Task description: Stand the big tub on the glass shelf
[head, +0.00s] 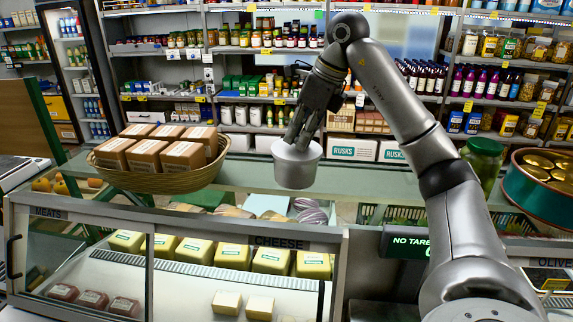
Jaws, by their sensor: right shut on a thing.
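A big white-grey tub (297,166) hangs from my right gripper (299,138), whose fingers are shut on its top. The tub is upright and in front of the back part of the glass shelf (345,181), which runs along the top of the cheese counter. I cannot tell whether the tub's base touches the glass. My left gripper is not in view.
A wicker basket (160,182) of brown packages stands on the shelf to the left. A green jar (483,163) and a round tin with golden lids (545,195) stand to the right. Below is the display case of cheeses (233,255). Stocked shelves fill the back.

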